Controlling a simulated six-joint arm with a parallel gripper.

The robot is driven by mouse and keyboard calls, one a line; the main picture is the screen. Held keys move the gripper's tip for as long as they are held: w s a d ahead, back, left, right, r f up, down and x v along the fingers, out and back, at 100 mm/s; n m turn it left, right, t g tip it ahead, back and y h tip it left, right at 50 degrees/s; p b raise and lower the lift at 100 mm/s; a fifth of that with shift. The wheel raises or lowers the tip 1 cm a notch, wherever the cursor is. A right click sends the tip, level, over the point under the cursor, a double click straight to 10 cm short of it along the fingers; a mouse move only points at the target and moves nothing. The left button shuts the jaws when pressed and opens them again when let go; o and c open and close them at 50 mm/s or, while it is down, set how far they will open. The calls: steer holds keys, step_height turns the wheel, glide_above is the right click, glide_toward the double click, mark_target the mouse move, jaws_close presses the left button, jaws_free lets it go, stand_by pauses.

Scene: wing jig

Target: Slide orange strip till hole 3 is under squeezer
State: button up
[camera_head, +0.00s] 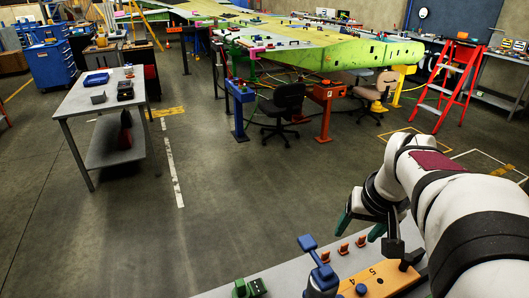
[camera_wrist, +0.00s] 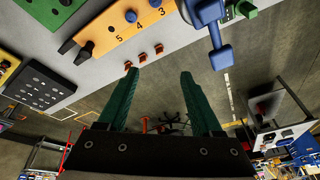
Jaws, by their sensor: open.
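The orange strip (camera_head: 385,277) lies on the grey bench, and it also shows in the wrist view (camera_wrist: 106,34) with the numbers 5, 4 and 3 and blue round spots. A black knob (camera_wrist: 84,54) stands at its 5 end. The blue squeezer (camera_head: 318,264) stands beyond the 3, and its lever shows in the wrist view (camera_wrist: 212,28). The strip's far part is out of frame, so I cannot tell which hole is under the squeezer. My gripper (camera_head: 359,228) is open and empty. Its green fingers (camera_wrist: 158,74) are apart from the strip, off beyond the bench edge.
Several small orange clips (camera_head: 343,248) stand along the bench edge between strip and gripper. Green blocks (camera_head: 250,288) lie beyond the squeezer. A black keypad box (camera_wrist: 38,85) lies beyond the knob end. The floor beside the bench is clear.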

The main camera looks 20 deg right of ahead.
steer(key=m+h, duration=0.2)
glide_toward(408, 258)
steer(key=x, duration=0.8)
steer(key=shift+w+d+f, duration=0.1)
steer(key=shift+d+f, duration=0.05)
steer(key=shift+f, duration=0.1)
jaws_close()
steer(key=shift+r, duration=0.1)
stand_by(0.5)
